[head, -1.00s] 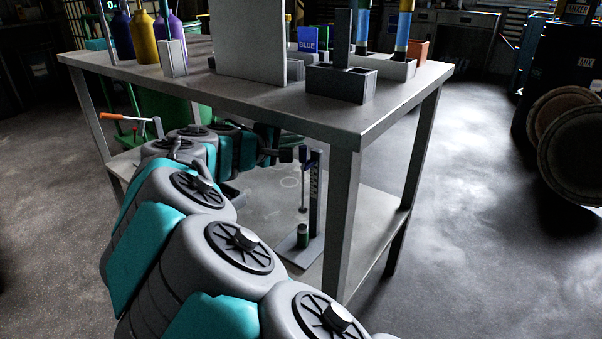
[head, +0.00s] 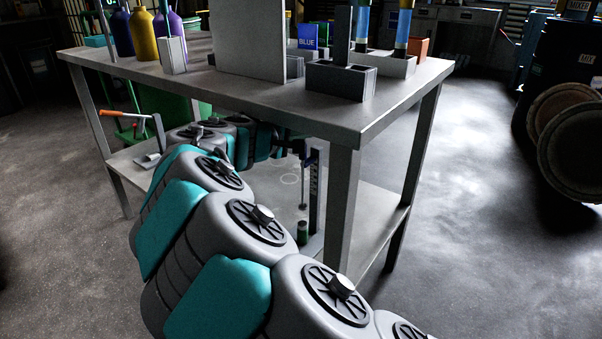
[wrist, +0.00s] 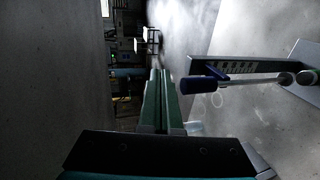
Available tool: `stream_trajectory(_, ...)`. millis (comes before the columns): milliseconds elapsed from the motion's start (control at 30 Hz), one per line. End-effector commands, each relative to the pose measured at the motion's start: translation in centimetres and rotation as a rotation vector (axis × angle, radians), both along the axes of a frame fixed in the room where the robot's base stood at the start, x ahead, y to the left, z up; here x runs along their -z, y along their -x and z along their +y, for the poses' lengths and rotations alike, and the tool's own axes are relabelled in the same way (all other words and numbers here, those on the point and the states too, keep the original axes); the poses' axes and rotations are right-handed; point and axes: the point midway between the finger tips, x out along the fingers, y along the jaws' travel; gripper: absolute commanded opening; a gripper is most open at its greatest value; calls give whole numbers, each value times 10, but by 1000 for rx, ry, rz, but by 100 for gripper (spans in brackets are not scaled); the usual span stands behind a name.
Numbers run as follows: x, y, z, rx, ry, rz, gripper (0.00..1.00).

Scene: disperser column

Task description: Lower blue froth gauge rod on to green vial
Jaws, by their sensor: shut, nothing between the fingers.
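The froth gauge stand (head: 315,190) is an upright dark post with a pale scale, on the lower shelf. Its rod (wrist: 245,81) has a blue grip (wrist: 204,88) at the top and a round foot (wrist: 285,79) at the bottom. The green vial (head: 303,232) stands upright on the stand's base below the foot, with a gap between them in the head view. My gripper (wrist: 161,74) is shut and empty, its green fingers beside the blue grip and apart from it in the wrist view.
The table top (head: 240,95) overhangs the lower shelf (head: 372,225) closely above my wrist. A table leg (head: 340,220) stands right of the gauge. A device with an orange handle (head: 118,114) is at the shelf's left. Bottles and blocks stand on top.

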Motion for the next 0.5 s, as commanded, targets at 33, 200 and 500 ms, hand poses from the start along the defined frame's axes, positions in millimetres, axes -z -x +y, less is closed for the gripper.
stream_trajectory(33, 2, 0, 0, 0, 0, 0, 0)
stream_trajectory(200, 7, 0, 0, 1, 0, 0, 0)
stream_trajectory(500, 15, 0, 0, 1, 0, 0, 0)
